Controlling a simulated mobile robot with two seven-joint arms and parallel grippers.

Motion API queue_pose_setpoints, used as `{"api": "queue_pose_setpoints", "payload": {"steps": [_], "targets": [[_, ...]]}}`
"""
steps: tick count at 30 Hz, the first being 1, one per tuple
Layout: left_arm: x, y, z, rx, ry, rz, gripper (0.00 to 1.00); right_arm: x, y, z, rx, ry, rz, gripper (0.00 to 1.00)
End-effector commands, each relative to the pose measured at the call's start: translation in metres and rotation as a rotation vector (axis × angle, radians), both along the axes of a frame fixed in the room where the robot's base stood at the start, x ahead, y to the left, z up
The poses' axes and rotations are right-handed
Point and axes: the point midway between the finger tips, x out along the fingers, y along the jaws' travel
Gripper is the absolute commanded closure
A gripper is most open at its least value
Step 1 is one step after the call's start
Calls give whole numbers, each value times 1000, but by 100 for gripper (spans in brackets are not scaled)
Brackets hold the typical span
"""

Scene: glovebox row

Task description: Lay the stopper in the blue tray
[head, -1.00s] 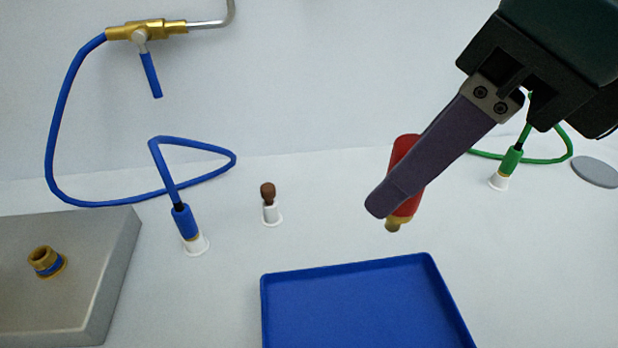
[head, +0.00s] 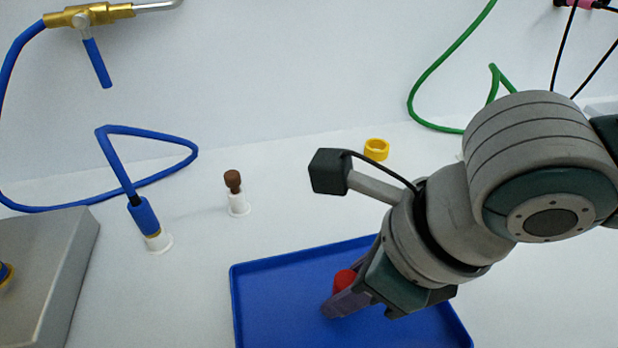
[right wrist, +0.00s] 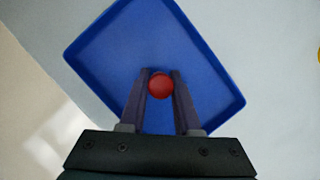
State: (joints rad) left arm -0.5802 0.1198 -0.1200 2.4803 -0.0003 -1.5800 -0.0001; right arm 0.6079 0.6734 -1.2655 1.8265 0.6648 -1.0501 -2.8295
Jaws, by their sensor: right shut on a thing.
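The red stopper (head: 344,280) is between the fingers of my right gripper (head: 338,302), which is shut on it. Both are over the blue tray (head: 275,300) in the head view, with my right arm hiding part of the tray's right side. In the right wrist view the stopper shows end-on as a red disc (right wrist: 160,86) between the two fingers, with the tray (right wrist: 105,60) behind it. The stopper's lower end is hidden, so I cannot tell whether it touches the tray floor. My left gripper is not in view.
A brown-topped piece in a white holder (head: 237,196) stands behind the tray. A blue hose end (head: 145,218) sits in a white holder to the left, near a grey metal block (head: 45,270). A yellow ring (head: 376,149) lies at the back.

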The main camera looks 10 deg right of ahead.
Motion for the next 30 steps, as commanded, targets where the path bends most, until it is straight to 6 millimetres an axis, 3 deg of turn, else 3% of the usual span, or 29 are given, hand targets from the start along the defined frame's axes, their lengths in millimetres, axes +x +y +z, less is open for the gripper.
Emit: {"api": "queue_pose_setpoints", "payload": {"steps": [12,13,18,21,30], "targets": [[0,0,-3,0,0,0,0,0,0,-7,0,-2,1,100],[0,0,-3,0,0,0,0,0,0,-7,-1,-1,1,66],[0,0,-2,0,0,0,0,0,0,-6,-1,-1,1,47],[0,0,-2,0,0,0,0,0,0,-6,-1,-1,0,39],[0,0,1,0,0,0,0,0,-1,0,0,-1,0,39]]}}
